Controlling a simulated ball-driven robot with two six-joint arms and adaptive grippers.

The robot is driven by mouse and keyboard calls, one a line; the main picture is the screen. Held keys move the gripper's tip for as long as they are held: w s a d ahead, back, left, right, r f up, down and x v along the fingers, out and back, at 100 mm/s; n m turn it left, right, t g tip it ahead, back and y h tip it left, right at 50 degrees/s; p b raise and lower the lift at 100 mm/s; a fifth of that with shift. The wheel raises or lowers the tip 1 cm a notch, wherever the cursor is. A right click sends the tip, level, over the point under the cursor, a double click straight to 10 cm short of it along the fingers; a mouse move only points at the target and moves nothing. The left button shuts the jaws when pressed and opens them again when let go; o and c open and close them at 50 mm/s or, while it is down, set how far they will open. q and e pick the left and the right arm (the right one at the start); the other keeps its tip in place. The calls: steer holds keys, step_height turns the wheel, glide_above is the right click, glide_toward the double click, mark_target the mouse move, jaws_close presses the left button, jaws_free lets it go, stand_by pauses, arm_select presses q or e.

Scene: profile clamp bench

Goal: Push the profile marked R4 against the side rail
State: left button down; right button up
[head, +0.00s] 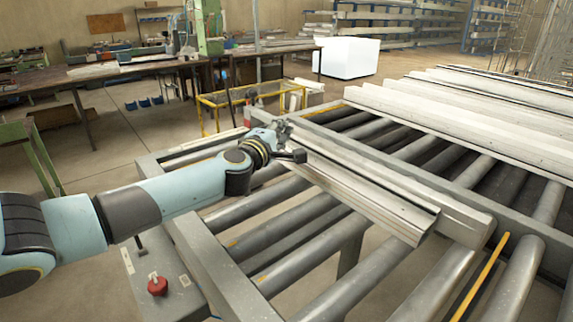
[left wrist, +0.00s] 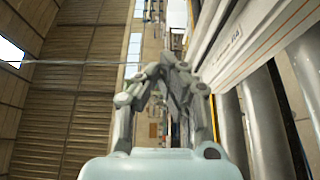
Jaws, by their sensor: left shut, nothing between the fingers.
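A long pale metal profile (head: 365,195) lies across the grey rollers in the head view, its near end toward the lower right. Another long pale bar (head: 440,207) runs close along its right side; I cannot tell whether they touch. My right gripper is not in view.
Several more profiles (head: 480,105) lie side by side on the rollers at the right. A yellow strip (head: 482,275) crosses at the lower right. A red button (head: 157,285) sits on a box at the near left. Bare rollers (head: 285,220) lie left of the profile.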

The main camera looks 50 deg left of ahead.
arm_select(q)
steer(key=b, duration=0.5)
glide_toward(288, 163)
steer(key=w+r, duration=0.2)
steer(key=w, duration=0.1)
steer(key=w+a+r, duration=0.1)
steer(key=w, duration=0.1)
steer(key=shift+f, duration=0.1)
steer(key=shift+w+d, duration=0.25)
steer(key=shift+d, duration=0.15)
steer(key=shift+p, duration=0.3)
